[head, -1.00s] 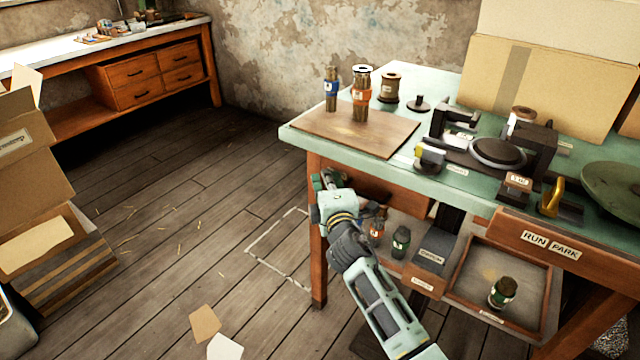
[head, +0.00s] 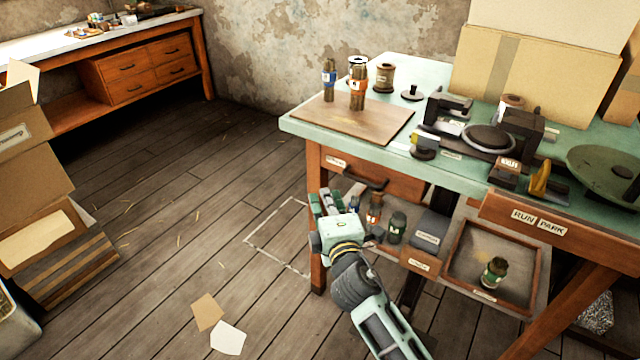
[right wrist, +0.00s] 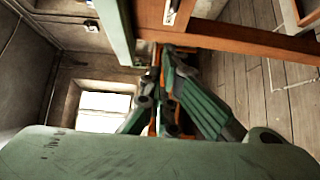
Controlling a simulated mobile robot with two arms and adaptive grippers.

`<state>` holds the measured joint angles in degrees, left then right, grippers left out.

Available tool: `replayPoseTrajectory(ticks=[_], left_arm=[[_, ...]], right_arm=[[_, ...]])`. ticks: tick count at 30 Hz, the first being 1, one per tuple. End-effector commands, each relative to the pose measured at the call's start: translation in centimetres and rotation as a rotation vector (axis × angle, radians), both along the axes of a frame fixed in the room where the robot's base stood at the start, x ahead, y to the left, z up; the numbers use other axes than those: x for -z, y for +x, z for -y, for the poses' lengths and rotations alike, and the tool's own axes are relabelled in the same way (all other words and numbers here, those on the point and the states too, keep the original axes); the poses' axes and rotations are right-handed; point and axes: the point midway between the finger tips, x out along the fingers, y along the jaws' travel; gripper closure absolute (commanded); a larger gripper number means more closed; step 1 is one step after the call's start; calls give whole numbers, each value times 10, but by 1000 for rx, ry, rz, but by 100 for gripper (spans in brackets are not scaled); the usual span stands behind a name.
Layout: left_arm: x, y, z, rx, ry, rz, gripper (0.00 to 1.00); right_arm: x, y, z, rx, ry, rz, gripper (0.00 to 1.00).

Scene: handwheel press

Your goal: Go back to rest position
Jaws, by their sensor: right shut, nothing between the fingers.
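My right gripper (head: 330,203) is in the head view, low in front of the left front leg of the green-topped workbench (head: 300,122). It is shut and empty, below the tabletop, close to the drawer (head: 372,178) with its dark handle. In the right wrist view its fingers (right wrist: 172,95) come together, with orange-brown bench wood beyond them. Whether it touches the bench leg, I cannot tell. My left gripper is not in view.
On the bench are a wooden board (head: 352,124) with bundles, a press (head: 489,138) and cardboard boxes (head: 530,80). A tray (head: 541,262) sits on the lower shelf. Stacked cartons (head: 35,190) stand at left. The floor (head: 190,220) between is mostly clear.

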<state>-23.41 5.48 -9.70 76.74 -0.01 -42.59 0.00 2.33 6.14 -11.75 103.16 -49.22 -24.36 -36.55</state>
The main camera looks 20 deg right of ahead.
Motion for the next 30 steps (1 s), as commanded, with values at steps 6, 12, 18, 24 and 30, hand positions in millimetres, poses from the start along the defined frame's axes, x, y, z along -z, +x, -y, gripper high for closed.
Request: replayPoseTrajectory(ticks=[6, 12, 18, 24, 30], left_arm=[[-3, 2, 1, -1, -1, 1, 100], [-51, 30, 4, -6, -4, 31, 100], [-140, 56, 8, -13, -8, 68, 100], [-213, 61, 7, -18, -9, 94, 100], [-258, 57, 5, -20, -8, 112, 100]], right_arm=[[3, -7, 2, 11, 22, -10, 100], [44, -52, 28, 134, 291, -146, 100], [109, -144, 41, 344, 710, -397, 100], [147, -230, 27, 520, 988, -621, 100], [159, -286, 12, 630, 1126, -768, 100]])
